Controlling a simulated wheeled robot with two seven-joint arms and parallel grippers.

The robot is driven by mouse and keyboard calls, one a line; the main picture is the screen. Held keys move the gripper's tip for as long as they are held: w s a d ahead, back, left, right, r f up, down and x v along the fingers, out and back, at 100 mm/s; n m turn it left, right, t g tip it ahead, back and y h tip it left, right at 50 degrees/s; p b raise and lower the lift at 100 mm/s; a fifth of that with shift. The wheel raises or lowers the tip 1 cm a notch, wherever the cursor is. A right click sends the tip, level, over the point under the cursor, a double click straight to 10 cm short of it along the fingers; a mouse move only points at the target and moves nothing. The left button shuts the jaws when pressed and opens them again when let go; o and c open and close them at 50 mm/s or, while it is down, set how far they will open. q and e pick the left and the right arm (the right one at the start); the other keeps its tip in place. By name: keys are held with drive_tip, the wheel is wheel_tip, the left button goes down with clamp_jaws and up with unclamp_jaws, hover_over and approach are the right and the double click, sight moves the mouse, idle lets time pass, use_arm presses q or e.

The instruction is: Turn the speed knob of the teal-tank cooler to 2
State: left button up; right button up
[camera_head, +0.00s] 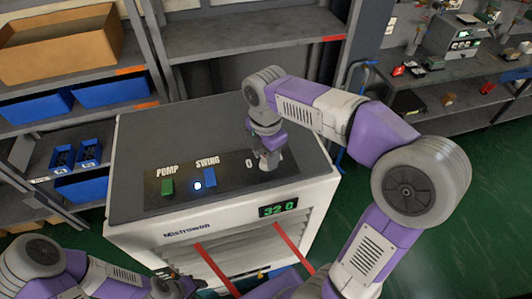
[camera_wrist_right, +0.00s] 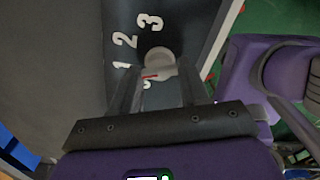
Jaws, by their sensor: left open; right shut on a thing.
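The white cooler (camera_head: 180,233) with a dark top stands in front of me; its tank's colour cannot be made out for certain. Its top has a green PUMP switch (camera_head: 167,187), a blue SWING switch (camera_head: 210,178) and a speed dial marked 0 to 3. My right gripper (camera_head: 268,160) is over the dial, shut on the round grey speed knob (camera_wrist_right: 160,56). In the right wrist view the knob's red pointer faces left, towards the 0 and 1 side. My left gripper (camera_head: 176,287) is open at the bottom, low before the cooler's front, partly cut off.
A lit display (camera_head: 278,208) reads 32 0 on the cooler's front edge. Red strips (camera_head: 217,268) hang over its louvres. Shelves with blue bins (camera_head: 110,90) and a cardboard box (camera_head: 62,42) stand behind left. A cluttered bench (camera_head: 450,85) is at the right, with green floor between.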

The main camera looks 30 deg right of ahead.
drive_tip(key=o, duration=1.1)
drive_tip(key=shift+c, duration=0.2)
